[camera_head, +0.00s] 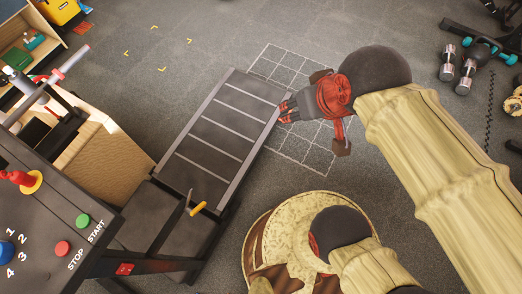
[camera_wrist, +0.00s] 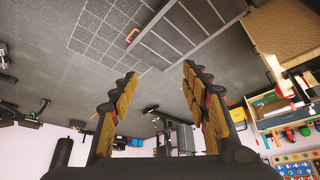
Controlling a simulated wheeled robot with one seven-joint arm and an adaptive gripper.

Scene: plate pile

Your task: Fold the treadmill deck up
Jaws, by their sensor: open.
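The treadmill deck (camera_head: 214,140), a dark slatted panel with grey rails, lies lowered and stretches away from the console (camera_head: 60,225). Its slats also show at the top of the wrist view (camera_wrist: 185,32). A small orange-red handle (camera_wrist: 132,36) sits at the deck's end edge in the wrist view. A yellow-tipped lever (camera_head: 197,209) is at the deck's near end. My gripper (camera_head: 284,111) is at the deck's far right corner; whether it touches cannot be told. In the wrist view my gripper (camera_wrist: 160,71) has its fingers apart with nothing between them.
Dumbbells (camera_head: 457,68) and other gym gear lie at the upper right. A tan box (camera_head: 108,150) stands left of the deck. A white grid (camera_head: 305,150) marks the floor beneath and beside my gripper. The grey floor beyond the deck is clear.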

